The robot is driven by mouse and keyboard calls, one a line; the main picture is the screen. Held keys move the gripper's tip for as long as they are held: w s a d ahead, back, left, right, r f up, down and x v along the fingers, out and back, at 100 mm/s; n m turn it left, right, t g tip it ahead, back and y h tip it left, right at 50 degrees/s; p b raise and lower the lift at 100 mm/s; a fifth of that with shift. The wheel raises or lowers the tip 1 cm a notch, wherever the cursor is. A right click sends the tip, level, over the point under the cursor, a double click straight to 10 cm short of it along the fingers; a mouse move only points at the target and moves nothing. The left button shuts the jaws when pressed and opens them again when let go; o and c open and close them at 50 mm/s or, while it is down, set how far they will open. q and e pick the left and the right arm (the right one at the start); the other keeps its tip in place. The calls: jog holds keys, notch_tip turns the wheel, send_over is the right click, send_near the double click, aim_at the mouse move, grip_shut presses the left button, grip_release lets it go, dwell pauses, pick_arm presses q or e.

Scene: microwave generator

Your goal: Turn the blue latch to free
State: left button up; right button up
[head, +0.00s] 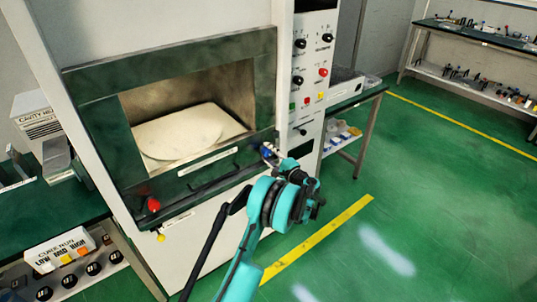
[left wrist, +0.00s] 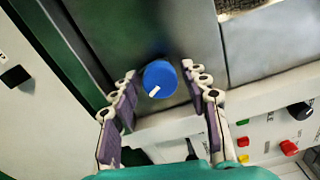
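The blue latch (left wrist: 160,79) is a round blue knob with a white mark pointing to its lower left in the left wrist view. It sits on the dark green frame of the microwave door (head: 215,168), at the door's right side. In the head view it shows as a small blue spot (head: 266,151) just beyond my gripper. My left gripper (left wrist: 161,95) is open, with one finger on each side of the knob. The fingers look apart from it, though contact is hard to judge. My right gripper is not in view.
A red knob (head: 153,204) sits at the door's lower left. A control panel (head: 312,75) with black knobs and coloured buttons stands right of the door. Side benches flank the unit. Green floor (head: 430,200) at the right is clear.

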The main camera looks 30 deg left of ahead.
pick_arm(q)
jog(key=shift+d, duration=0.15)
jog(key=v, duration=1.1)
jog(key=shift+s+d, duration=0.2)
jog(key=shift+d, duration=0.15)
jog(key=s+r+n+h, duration=0.1)
jog(key=s+r+h, duration=0.3)
jog(key=s+r, duration=0.15)
jog(key=s+d+r+n+h, duration=0.1)
jog(key=s+d+h, duration=0.3)
jog(key=s, duration=0.5)
jog(key=s+d+r+n+h, duration=0.2)
jog(key=s+d+h, duration=0.2)
jog(key=s, duration=0.6)
jog(key=shift+d+r+n+g+h, duration=0.15)
jog(key=shift+d+n+g+h, duration=0.15)
jog(key=shift+d, duration=0.3)
jog(key=s+d+h, duration=0.1)
jog(key=s+d, duration=0.1)
jog(key=s, duration=0.1)
jog(key=s+d+f+n+h, duration=0.1)
jog(key=s+d, duration=0.1)
jog(key=s, duration=0.1)
jog(key=s+d+f+n+h, duration=0.1)
jog(key=s+d+h, duration=0.1)
jog(key=s+d, duration=0.1)
jog(key=shift+s+d+f+t, duration=0.1)
jog(key=shift+s+f+t, duration=0.05)
jog(key=shift+s+t, duration=0.2)
jog(key=shift+c, duration=0.3)
